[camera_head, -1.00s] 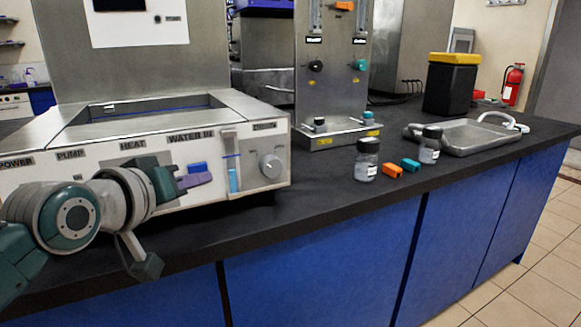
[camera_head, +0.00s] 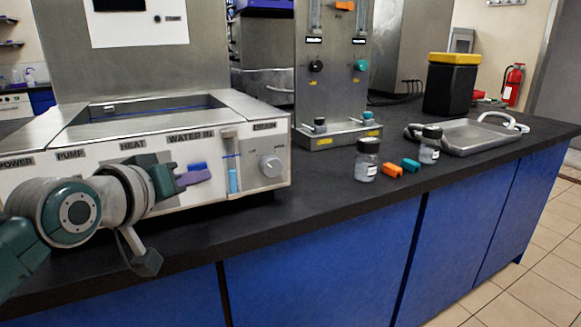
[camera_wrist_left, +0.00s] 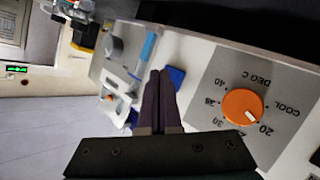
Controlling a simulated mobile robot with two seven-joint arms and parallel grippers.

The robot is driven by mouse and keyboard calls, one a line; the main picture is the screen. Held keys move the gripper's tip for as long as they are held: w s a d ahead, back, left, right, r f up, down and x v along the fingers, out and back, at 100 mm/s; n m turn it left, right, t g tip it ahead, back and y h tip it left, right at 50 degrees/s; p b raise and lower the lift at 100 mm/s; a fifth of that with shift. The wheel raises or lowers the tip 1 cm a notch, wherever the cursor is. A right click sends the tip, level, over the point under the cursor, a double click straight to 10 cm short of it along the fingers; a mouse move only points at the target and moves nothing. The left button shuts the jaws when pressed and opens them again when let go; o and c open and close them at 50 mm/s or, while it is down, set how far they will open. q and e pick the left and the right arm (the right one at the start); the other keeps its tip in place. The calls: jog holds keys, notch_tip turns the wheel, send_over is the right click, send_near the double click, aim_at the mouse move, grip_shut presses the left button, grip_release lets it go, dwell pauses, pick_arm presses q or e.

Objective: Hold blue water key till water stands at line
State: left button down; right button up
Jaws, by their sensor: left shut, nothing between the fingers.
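The blue water key (camera_head: 197,166) is on the bath's front panel under the WATER IN label. My left gripper (camera_head: 208,174) is shut with nothing between its purple fingers. Its tips lie just below and in front of the key. In the left wrist view the closed fingers (camera_wrist_left: 160,75) partly cover the blue key (camera_wrist_left: 177,77); I cannot tell whether they press it. The sight gauge (camera_head: 229,146) is right of the key. Light blue water (camera_head: 233,181) fills its lower part, and its top is below the dark blue line (camera_head: 230,155). My right gripper is out of view.
A grey drain knob (camera_head: 271,165) is right of the gauge. An orange dial (camera_wrist_left: 243,106) shows in the left wrist view.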

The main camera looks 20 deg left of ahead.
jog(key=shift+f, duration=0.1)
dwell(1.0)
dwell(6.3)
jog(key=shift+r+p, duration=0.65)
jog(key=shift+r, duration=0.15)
